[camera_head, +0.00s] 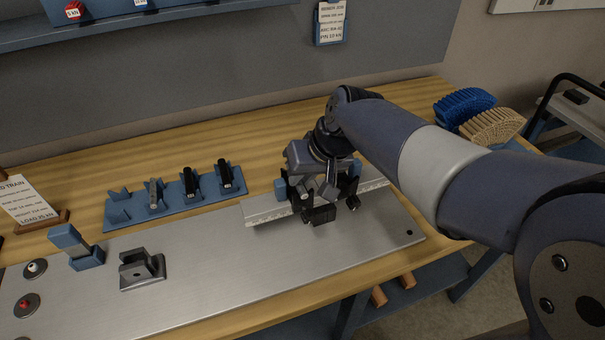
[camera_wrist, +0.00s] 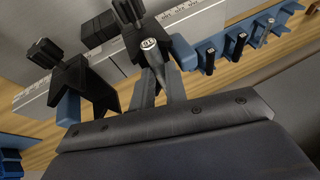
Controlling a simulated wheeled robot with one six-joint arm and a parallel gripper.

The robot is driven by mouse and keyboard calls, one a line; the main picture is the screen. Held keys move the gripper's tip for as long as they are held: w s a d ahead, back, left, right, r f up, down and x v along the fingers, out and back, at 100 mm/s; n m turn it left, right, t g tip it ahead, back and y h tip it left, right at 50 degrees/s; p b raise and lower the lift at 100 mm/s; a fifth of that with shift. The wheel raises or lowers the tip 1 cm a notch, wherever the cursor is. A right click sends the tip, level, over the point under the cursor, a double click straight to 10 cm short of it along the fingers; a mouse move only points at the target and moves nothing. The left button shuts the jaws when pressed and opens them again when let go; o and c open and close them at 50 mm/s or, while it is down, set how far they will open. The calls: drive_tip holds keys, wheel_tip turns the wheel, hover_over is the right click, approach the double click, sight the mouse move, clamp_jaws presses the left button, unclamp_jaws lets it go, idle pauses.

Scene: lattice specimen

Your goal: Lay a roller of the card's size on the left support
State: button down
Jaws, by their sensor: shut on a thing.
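My gripper (camera_head: 312,186) is low over the pale graduated beam (camera_head: 262,211), around the left support. It is shut on a roller (camera_wrist: 151,46), whose bright round end shows in the wrist view. In the head view the gripper hides most of it, and I cannot tell whether it touches the support. The left support (camera_wrist: 130,32) and the right support (camera_wrist: 82,82) are black, with knobs, on the beam. The blue rack (camera_head: 117,224) holds a grey roller (camera_head: 154,194) and two black rollers (camera_head: 189,182). Its leftmost cradle is empty. A printed card (camera_head: 331,22) hangs on the wall, too small to read fully.
A dark notched block (camera_head: 141,270) and a blue tilted stand (camera_head: 75,244) occupy the left of the metal plate (camera_head: 215,280). Another card (camera_head: 28,203) stands at the far left. Blue and tan stacks (camera_head: 490,126) sit at the bench's right end. The plate's middle front is clear.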

drive_tip(key=c, duration=1.3)
unclamp_jaws()
drive_tip(key=shift+c, duration=0.2)
drive_tip(key=shift+o, duration=0.8)
drive_tip(key=shift+r, duration=0.15)
drive_tip(key=shift+r, duration=0.15)
drive_tip(key=shift+o, duration=0.9)
drive_tip(key=shift+d+r+p, duration=0.1)
drive_tip(key=shift+r+p, duration=0.2)
drive_tip(key=shift+p, duration=0.1)
drive_tip(key=shift+s+r, duration=0.2)
drive_tip(key=shift+r, duration=0.05)
drive_tip(key=shift+d+p+v, duration=0.2)
drive_tip(key=shift+p+v, duration=1)
drive_tip(key=shift+v, duration=0.45)
